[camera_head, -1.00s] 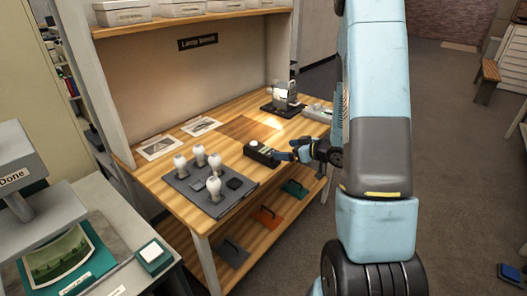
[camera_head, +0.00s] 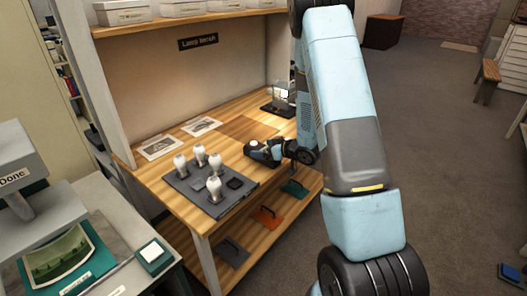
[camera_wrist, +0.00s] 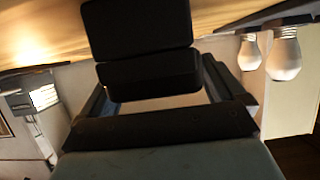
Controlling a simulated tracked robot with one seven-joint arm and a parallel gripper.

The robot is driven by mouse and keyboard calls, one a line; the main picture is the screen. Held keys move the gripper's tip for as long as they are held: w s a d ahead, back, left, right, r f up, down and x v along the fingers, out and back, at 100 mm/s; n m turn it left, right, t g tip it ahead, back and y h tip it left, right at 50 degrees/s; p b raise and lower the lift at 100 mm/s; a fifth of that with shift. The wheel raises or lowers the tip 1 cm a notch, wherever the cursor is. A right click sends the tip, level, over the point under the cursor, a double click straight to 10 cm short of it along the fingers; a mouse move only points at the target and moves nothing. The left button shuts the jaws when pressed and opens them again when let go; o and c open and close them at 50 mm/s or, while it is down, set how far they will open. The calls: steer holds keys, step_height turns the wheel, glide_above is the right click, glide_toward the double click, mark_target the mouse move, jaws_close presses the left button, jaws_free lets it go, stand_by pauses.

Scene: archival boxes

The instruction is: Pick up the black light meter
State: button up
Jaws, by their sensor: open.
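The black light meter (camera_head: 258,147), a dark box with a pale round top, lies on the wooden bench just right of the grey mat. My gripper (camera_head: 272,151) has reached it from the right and hides part of it in the head view. In the wrist view, a black blocky body that looks like the meter (camera_wrist: 145,30) fills the top middle, in front of and between the spread fingers of my gripper (camera_wrist: 158,88). The jaws are open. I cannot tell whether either finger touches the meter.
The grey mat (camera_head: 181,182) holds several white bulbs (camera_head: 200,154) and a small black item (camera_head: 235,184), close left of my gripper. A device on a dark base (camera_head: 280,108) stands behind. Photos (camera_head: 160,147) lie at the back. A lower shelf (camera_head: 262,243) sits underneath.

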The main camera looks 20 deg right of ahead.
steer(key=shift+w+a+f, duration=0.1)
steer(key=shift+w, duration=0.05)
steer(key=shift+c, duration=0.4)
steer(key=c, duration=1)
steer(key=shift+c, duration=0.4)
